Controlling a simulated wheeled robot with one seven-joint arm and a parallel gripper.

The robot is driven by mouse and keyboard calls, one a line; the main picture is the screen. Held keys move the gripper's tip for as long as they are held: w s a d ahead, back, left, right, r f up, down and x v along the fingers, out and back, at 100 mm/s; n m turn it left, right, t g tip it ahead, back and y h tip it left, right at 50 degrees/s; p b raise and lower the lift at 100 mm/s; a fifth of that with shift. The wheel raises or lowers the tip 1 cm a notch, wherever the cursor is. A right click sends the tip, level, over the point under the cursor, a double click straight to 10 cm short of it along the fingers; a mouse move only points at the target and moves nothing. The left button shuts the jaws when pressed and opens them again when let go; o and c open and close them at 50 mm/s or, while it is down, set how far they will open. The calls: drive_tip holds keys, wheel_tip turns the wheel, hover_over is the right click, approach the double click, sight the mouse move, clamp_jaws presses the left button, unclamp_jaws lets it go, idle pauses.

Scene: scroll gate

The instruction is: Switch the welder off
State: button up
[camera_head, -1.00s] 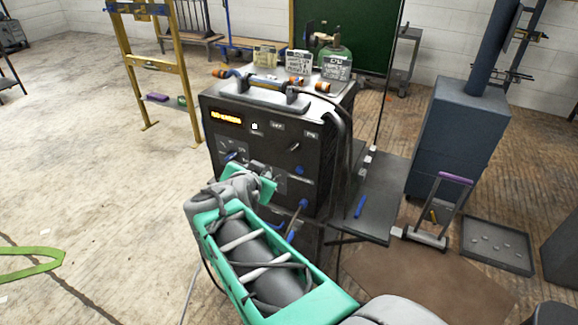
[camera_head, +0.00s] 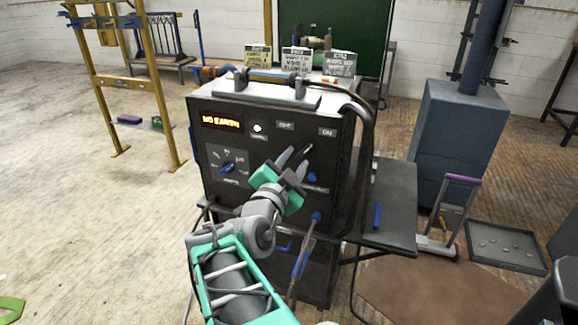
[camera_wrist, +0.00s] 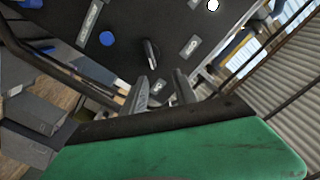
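The welder (camera_head: 262,158) is a black box with a front panel. Its display (camera_head: 221,121) is lit orange, and a white lamp (camera_head: 257,128) glows beside it. An OFF label (camera_head: 285,125) and an ON label (camera_head: 327,132) sit at the panel's upper right. The black switch lever (camera_head: 308,148) is below them and tilts towards ON; it also shows in the wrist view (camera_wrist: 151,50). My gripper (camera_head: 293,160) is open and empty, its fingers pointing at the panel just short of the lever. In the wrist view, the fingertips (camera_wrist: 160,82) are apart, with the lever ahead between them; contact is not visible.
A blue dial (camera_head: 227,169) and a blue knob (camera_head: 316,217) are on the panel. A cable (camera_head: 365,125) hangs down the right side. A side shelf (camera_head: 398,200) holds a blue rod. Cards (camera_head: 297,62) stand on top. Open floor lies to the left.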

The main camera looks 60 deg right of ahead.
sight(302, 154)
drive_tip(key=d+f, duration=0.1)
drive_tip(key=d, duration=0.1)
drive_tip(key=w+d+f+b, duration=0.1)
drive_tip(key=d, duration=0.2)
drive_tip(key=d+f, duration=0.1)
drive_tip(key=d, duration=0.2)
drive_tip(key=shift+w+b, duration=0.3)
drive_tip(key=shift+w, duration=0.1)
drive_tip(key=shift+a, duration=0.1)
drive_tip(key=shift+c, duration=0.5)
clamp_jaws()
